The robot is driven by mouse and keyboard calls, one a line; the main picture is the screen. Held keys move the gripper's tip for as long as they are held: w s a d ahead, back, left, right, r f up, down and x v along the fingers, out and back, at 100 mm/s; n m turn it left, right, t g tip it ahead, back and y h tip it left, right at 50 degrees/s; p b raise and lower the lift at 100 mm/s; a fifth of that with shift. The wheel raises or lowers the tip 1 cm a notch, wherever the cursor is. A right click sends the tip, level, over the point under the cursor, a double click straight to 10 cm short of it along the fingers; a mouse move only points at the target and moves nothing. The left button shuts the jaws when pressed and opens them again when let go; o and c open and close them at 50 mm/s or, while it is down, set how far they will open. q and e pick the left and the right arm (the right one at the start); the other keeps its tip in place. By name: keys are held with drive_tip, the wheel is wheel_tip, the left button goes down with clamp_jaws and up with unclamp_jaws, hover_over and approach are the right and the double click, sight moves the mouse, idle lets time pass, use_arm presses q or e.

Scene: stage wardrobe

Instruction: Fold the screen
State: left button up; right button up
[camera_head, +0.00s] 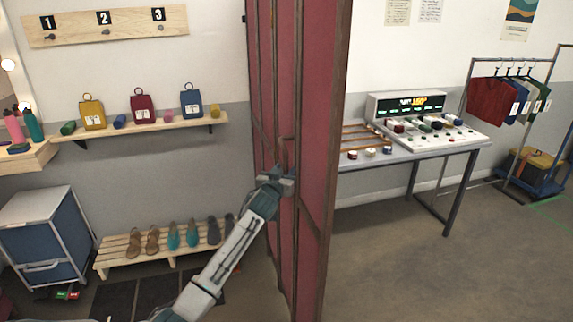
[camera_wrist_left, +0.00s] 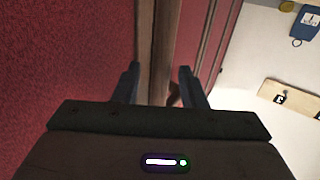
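The folding screen (camera_head: 316,150) stands upright in the middle of the head view, with dark red panels in brown wooden frames. Its panels stand at an angle to each other, close together. My left gripper (camera_head: 284,181) is at the screen's left-facing side, about mid-height. In the left wrist view, the two fingers (camera_wrist_left: 160,75) are apart, one on each side of a brown frame post (camera_wrist_left: 154,45). I cannot tell whether both fingers press on it. The red panel (camera_wrist_left: 65,60) fills the left of that view. My right gripper is not in view.
A low wooden shoe rack (camera_head: 125,258) and a blue drawer cabinet (camera_head: 42,235) stand left of the screen. A table (camera_head: 428,152) with a console stands behind it on the right, near a clothes rail (camera_head: 468,70). The floor at the front right is clear.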

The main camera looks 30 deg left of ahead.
use_arm(q)
drive_tip(key=shift+w+a+r, duration=0.1)
drive_tip(key=shift+w+a, duration=0.1)
drive_tip(key=shift+w, duration=0.3)
drive_tip(key=shift+w+a, duration=0.15)
drive_tip(key=shift+w, duration=0.3)
drive_tip(key=shift+c, duration=0.2)
clamp_jaws()
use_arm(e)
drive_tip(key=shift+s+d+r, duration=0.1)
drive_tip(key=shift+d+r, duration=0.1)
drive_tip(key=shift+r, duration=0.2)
use_arm(q)
drive_tip(key=shift+a+p, duration=0.1)
drive_tip(key=shift+p, duration=0.2)
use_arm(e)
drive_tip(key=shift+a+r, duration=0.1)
